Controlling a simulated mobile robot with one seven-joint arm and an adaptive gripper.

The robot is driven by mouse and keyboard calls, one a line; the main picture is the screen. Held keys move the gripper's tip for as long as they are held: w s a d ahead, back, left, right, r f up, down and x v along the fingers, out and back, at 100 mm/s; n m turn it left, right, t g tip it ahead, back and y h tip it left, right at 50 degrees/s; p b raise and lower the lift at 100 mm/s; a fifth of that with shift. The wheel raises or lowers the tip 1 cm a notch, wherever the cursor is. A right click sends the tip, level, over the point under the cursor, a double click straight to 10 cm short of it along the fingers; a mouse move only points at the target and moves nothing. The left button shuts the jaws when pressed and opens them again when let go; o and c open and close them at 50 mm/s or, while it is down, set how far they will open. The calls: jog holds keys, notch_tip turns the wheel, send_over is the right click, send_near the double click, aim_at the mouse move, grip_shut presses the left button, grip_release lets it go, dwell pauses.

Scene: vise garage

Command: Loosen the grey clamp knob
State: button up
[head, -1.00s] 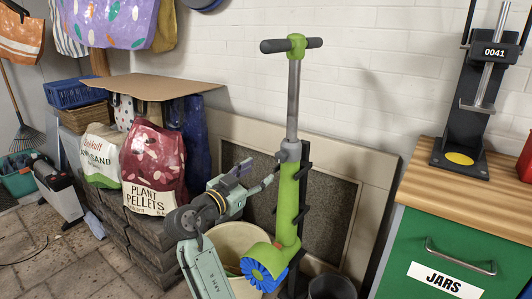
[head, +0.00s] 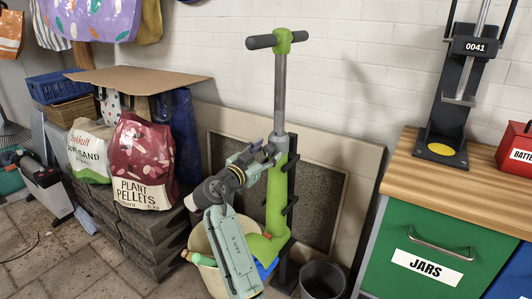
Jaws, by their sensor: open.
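A green scooter (head: 277,195) stands upright against a dark rack, with a grey steering tube (head: 280,90) and a black-gripped handlebar. The grey clamp (head: 281,143) sits where the tube meets the green column. My gripper (head: 268,151) is open at the left side of this clamp. The grey knob is largely hidden by the fingers, and I cannot tell whether they touch it or stand just around it. My arm reaches up from below and covers part of the scooter's lower end.
A cream bucket (head: 199,243) stands behind my arm, and a dark bin (head: 322,279) stands right of the scooter. A green drawer cabinet (head: 425,240) with a wooden top is at right.

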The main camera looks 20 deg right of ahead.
jog(key=shift+c, duration=0.3)
jog(key=c, duration=1.1)
